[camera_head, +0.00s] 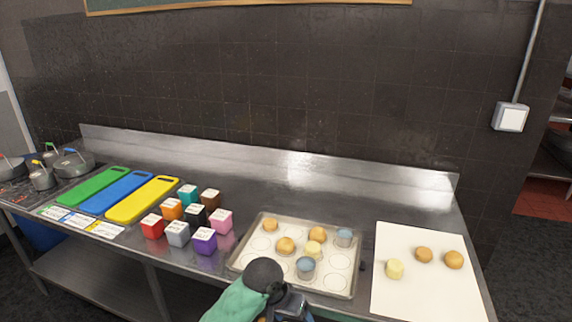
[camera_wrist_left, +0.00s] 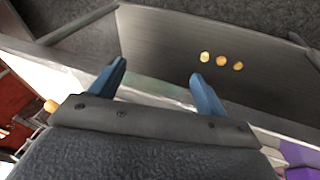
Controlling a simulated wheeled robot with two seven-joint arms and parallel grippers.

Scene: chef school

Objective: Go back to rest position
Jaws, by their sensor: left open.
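My left gripper (camera_head: 290,306) is at the bottom edge of the head view, in front of the baking tray (camera_head: 240,262). Its arm has a green sleeve and a black wrist. In the left wrist view the two blue fingers of my left gripper (camera_wrist_left: 157,86) are spread apart with nothing between them. The gripper seems close to the tray's front edge; the exact gap is unclear. My right gripper is not in view.
A white sheet (camera_head: 425,295) with three round pieces lies at right. Several coloured cubes (camera_head: 204,241) stand left of the tray, beside green, blue and yellow boards (camera_head: 143,199). Pots (camera_head: 73,162) are at far left. The wrist view shows three small round pieces (camera_wrist_left: 221,61) on a dark surface.

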